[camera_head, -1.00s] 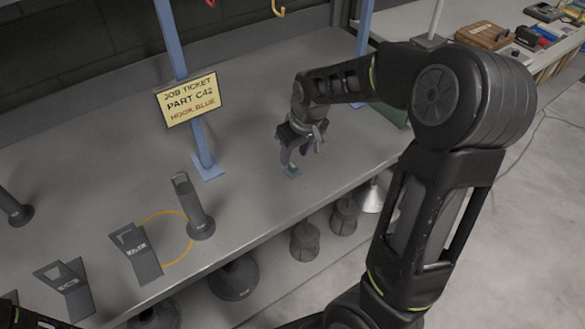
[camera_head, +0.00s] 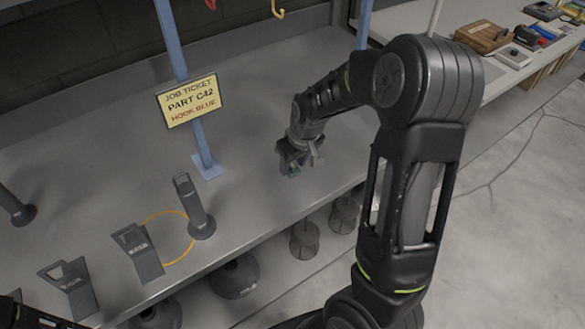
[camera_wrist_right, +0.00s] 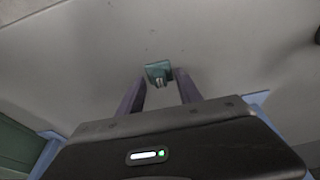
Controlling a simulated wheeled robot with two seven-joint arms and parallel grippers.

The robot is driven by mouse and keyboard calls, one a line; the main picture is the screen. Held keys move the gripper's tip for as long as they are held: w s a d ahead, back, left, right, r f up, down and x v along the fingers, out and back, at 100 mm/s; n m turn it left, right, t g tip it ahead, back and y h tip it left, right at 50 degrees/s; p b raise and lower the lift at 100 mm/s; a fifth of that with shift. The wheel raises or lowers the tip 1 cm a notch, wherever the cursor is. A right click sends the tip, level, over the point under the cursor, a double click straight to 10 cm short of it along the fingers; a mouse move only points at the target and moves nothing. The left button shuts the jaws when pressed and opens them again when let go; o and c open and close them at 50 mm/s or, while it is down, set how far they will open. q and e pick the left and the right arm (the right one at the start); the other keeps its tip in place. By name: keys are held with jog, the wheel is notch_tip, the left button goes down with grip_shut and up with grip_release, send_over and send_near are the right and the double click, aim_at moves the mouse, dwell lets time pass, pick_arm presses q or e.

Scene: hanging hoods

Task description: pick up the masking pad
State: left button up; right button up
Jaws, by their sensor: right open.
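The masking pad appears to be the small green square with a grey upright tab on the grey bench; it shows in the right wrist view (camera_wrist_right: 158,70) ahead of the fingertips, about midway between them. In the head view only a bit of its green (camera_head: 294,173) shows below my right gripper (camera_head: 291,166). In the right wrist view the two purple fingers of my right gripper (camera_wrist_right: 159,82) are apart with nothing held between them. I do not see my left gripper clearly; only dark parts show at the bottom left.
A job ticket sign (camera_head: 189,100) stands by a blue post (camera_head: 201,145) left of my right gripper. Dark hoods (camera_head: 234,277) hang below the front edge.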

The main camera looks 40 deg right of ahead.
jog(key=shift+c, duration=0.4)
grip_shut()
dwell(0.4)
